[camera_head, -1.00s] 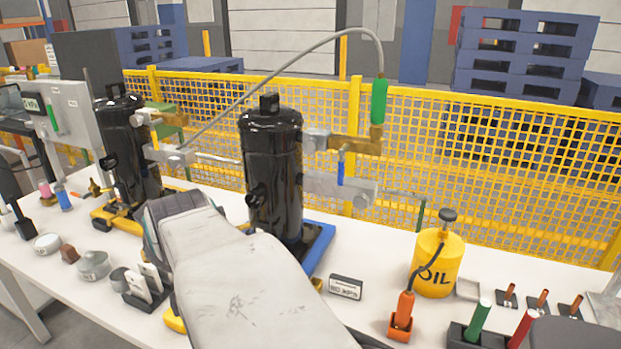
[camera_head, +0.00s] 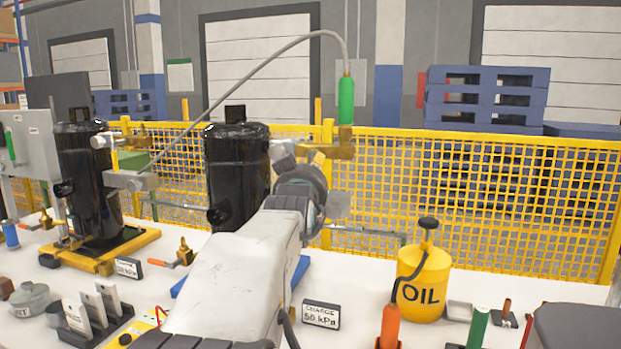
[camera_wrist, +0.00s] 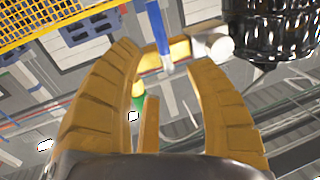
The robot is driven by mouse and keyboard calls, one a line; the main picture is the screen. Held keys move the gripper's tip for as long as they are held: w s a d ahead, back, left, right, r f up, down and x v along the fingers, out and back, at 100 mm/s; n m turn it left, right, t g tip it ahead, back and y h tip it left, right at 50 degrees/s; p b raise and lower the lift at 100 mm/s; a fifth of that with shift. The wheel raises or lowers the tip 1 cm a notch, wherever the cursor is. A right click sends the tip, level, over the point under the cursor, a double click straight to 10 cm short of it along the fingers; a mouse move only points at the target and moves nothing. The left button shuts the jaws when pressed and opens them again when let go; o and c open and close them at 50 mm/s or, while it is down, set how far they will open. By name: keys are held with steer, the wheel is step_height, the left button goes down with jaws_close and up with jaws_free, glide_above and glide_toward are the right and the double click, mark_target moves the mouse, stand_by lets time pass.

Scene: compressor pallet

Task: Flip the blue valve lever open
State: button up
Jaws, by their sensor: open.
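The blue valve lever (camera_wrist: 158,30) shows in the wrist view as a narrow blue bar, reaching down to between the tips of my gripper (camera_wrist: 162,55). My gripper's two ochre fingers are apart, one on each side of the lever's end. I cannot tell whether either finger touches it. The brass valve body (camera_wrist: 178,50) lies behind the lever. In the head view my wrist is in front of the valve beside the black compressor (camera_head: 236,170). The brass fitting (camera_head: 340,150) shows above it, and the lever is hidden there.
A green-sleeved hose (camera_head: 346,100) rises from the brass fitting. A yellow oil can (camera_head: 424,285) and an orange-handled tool (camera_head: 390,325) stand to the right. A second black compressor (camera_head: 88,180) is at the left. A yellow mesh fence (camera_head: 480,190) runs behind the table.

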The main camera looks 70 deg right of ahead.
steer(key=shift+b+x, duration=0.6)
steer(key=shift+x, duration=2.85)
steer(key=shift+o, duration=0.3)
jaws_close()
